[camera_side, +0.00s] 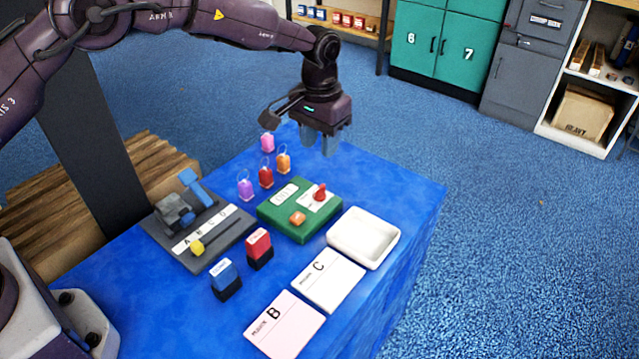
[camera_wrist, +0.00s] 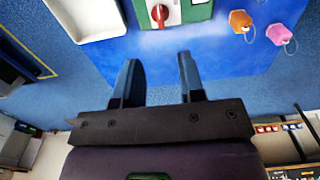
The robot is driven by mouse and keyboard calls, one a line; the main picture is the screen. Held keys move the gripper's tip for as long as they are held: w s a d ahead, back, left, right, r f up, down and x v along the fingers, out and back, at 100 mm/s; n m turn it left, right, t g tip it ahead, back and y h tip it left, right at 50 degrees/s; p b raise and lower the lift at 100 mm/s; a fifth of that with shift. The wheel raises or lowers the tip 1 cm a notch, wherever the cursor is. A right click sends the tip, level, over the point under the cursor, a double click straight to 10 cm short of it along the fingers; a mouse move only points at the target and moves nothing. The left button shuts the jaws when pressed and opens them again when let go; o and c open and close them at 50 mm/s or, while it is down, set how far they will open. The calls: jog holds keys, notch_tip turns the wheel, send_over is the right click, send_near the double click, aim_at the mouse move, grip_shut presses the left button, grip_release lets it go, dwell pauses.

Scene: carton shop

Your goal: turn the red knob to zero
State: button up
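The red knob (camera_side: 320,192) stands on a white plate at the right part of a green panel box (camera_side: 285,222) on the blue table. It also shows in the wrist view (camera_wrist: 159,13) at the top edge, partly cut off. The knob's scale is too small to read.
A white tray (camera_side: 390,238) is right of the green box. A grey slider panel (camera_side: 215,245) is left. Several colored tags, including an orange one (camera_side: 283,163), lie behind.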

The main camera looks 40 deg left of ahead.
aim_at(320, 188)
notch_tip(320, 188, down, 11)
jog(key=shift+r, duration=0.1)
dwell(0.3)
grip_shut()
